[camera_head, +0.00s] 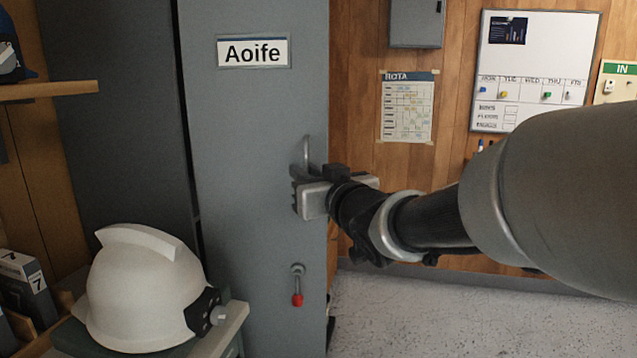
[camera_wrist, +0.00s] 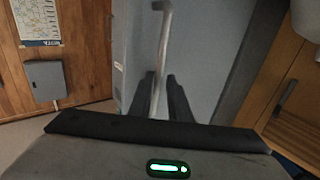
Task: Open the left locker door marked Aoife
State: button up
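The grey locker door (camera_head: 255,110) carries a white "Aoife" label (camera_head: 253,51) in the head view. A dark gap runs along its left edge; I cannot tell whether the door stands ajar. Its upright metal bar handle (camera_head: 307,152) is near the right edge. My gripper (camera_head: 304,184) is at the handle's lower part. In the wrist view the handle (camera_wrist: 164,38) runs between the two dark fingers (camera_wrist: 161,94), which are close together around it. The gripper looks shut on it. The door (camera_wrist: 208,50) fills the middle behind.
A red-tagged key (camera_head: 297,287) hangs below the handle. A white helmet (camera_head: 145,290) rests on a ledge at lower left, close before the door. Wooden shelving (camera_head: 50,90) stands at left. Right of the door are a wood-panelled wall and clear speckled floor (camera_head: 430,315).

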jog(key=v, duration=1.7)
jog(key=shift+b, duration=0.35)
jog(key=s+d+f+m+g+h, duration=0.3)
jog(key=d+f+m+g+h, duration=0.15)
jog(key=d+f+h, duration=0.5)
jog(key=s+f+g+y, duration=0.2)
jog(key=s+f+g, duration=0.4)
jog(key=s+f, duration=0.3)
notch_tip(320, 180, up, 26)
jog(key=s+p, duration=0.2)
jog(key=p, duration=2.3)
jog(key=shift+a, duration=0.2)
